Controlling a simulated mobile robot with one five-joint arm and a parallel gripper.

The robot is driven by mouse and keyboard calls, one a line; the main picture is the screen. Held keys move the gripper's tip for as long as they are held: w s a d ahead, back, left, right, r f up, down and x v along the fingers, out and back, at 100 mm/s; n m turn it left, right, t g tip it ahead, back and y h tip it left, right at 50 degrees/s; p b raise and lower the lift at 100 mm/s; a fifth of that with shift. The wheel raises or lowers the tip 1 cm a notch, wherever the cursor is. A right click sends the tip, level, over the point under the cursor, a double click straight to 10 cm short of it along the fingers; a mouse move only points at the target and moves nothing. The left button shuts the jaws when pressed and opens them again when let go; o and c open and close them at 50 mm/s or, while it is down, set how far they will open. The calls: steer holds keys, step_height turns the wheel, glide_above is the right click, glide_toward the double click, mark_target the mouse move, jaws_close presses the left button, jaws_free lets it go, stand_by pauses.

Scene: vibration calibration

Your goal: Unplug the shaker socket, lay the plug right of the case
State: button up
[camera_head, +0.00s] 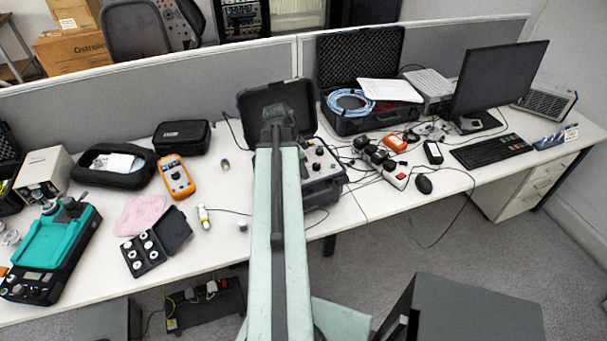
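An open dark case (335,185) with a control panel stands mid-desk, its lid raised, partly hidden behind my arm. Black knobs or plugs and a green button show on its panel. Right of it, a white power strip (398,183) holds several black plugs (377,154), with dark cables running among them. I cannot tell which socket belongs to the shaker. My gripper (277,128) is at the far end of my pale green arm, in front of the case's lid. Its fingers are not clear, and no held object can be made out.
A larger foam-lined case (363,122) with a blue cable coil (350,104) stands behind the strip. The monitor (497,80), keyboard (490,151) and mouse (424,185) are right. An orange multimeter (176,177) and teal device (50,250) are left. Bare desk shows near the front edge.

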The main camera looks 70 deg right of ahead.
jaws_close()
steer(key=shift+s+a+n, duration=0.2)
steer(key=shift+n, duration=0.7)
steer(key=shift+d+n+t+h, duration=0.1)
steer(key=shift+n+t+h, duration=0.3)
steer(key=shift+n, duration=0.7)
steer(key=shift+s+n+t, duration=0.1)
steer(key=shift+n+t, duration=0.3)
steer(key=shift+n, duration=0.8)
steer(key=shift+n+t, duration=0.3)
steer(key=shift+n, duration=0.5)
steer(key=shift+o, duration=0.6)
jaws_free()
